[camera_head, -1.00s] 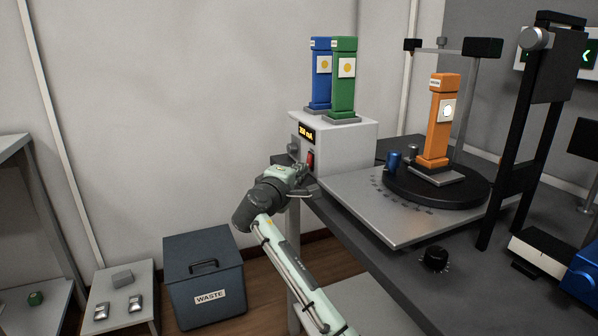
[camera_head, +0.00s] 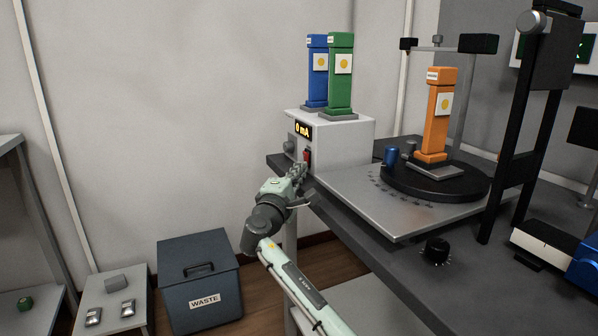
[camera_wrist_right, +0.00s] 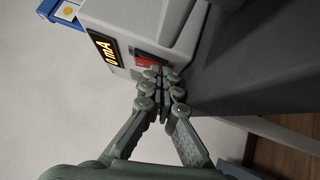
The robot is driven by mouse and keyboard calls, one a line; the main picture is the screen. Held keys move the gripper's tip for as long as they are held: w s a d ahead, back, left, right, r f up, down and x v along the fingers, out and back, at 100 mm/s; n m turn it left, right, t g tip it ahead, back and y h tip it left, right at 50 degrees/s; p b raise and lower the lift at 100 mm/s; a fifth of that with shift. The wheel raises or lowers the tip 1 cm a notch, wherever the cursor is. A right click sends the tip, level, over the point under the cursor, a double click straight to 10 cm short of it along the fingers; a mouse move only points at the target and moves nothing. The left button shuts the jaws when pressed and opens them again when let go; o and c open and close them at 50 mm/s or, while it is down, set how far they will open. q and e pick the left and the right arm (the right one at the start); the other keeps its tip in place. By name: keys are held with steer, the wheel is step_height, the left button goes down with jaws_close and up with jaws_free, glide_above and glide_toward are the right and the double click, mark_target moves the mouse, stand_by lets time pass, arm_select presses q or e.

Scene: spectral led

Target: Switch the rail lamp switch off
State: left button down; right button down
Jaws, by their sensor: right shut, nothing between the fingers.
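The rail lamp switch is a red rocker (camera_head: 307,155) on the front of a grey power box (camera_head: 345,143). In the right wrist view the red rocker (camera_wrist_right: 145,60) sits just beyond my fingertips. The box's display (camera_head: 303,130) reads 0 mA. My right gripper (camera_head: 300,172) is shut and empty, its tips at or very near the lower edge of the switch; I cannot tell whether they touch. It also shows in the right wrist view (camera_wrist_right: 158,76). The orange lamp post (camera_head: 438,115) on the turntable has a dull yellow disc. My left gripper is out of view.
A blue post (camera_head: 317,75) and a green post (camera_head: 340,80) stand on the box. A black turntable (camera_head: 470,187) sits on the plate to the right. A waste bin (camera_head: 200,275) stands on the floor at left.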

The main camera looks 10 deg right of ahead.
steer(key=v, duration=0.8)
stand_by(0.5)
